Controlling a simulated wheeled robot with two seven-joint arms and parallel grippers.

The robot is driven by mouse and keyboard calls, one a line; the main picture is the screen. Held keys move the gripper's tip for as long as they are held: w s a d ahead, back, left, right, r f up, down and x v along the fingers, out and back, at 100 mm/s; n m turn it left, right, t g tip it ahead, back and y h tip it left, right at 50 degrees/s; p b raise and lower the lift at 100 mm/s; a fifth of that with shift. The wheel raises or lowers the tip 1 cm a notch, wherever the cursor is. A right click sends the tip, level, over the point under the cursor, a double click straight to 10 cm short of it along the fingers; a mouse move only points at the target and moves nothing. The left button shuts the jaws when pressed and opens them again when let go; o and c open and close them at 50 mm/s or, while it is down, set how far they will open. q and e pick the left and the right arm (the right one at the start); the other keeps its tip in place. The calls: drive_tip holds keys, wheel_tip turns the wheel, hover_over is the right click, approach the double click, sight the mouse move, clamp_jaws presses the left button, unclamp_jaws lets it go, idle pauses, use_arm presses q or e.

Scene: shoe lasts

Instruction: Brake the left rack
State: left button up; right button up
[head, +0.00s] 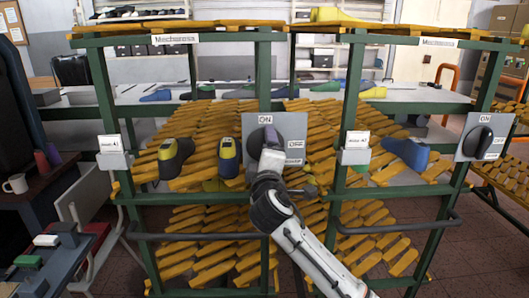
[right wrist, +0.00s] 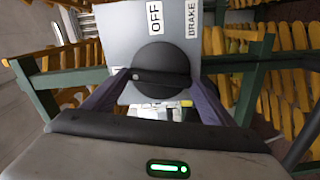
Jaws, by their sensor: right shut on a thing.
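The left rack (head: 264,82) is a green frame with yellow slatted shelves. Its grey switch plate (head: 294,122) carries ON, OFF and BRAKE labels and a round black knob (head: 258,138). In the right wrist view, the knob (right wrist: 162,62) has a raised bar lying sideways with a small light mark at its left end; the OFF and BRAKE labels are above and upper right. My right gripper (head: 271,143) is shut on the knob, one finger on each side, as the right wrist view (right wrist: 160,82) shows. My left gripper is out of view.
A second rack at the right has a similar switch plate (head: 488,136). Yellow-and-grey shoe lasts (head: 229,157) and a blue one (head: 405,152) rest on the slats. Grey horizontal bars (head: 190,237) run across the front below. A side table with a mug (head: 16,184) stands left.

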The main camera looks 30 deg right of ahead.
drive_tip(key=shift+f+n, duration=0.15)
drive_tip(key=shift+n, duration=1.35)
drive_tip(key=o, duration=1)
drive_tip(key=shift+o, duration=0.2)
drive_tip(key=b+v, duration=0.1)
drive_tip(key=v, duration=0.9)
drive_tip(key=shift+s, duration=0.2)
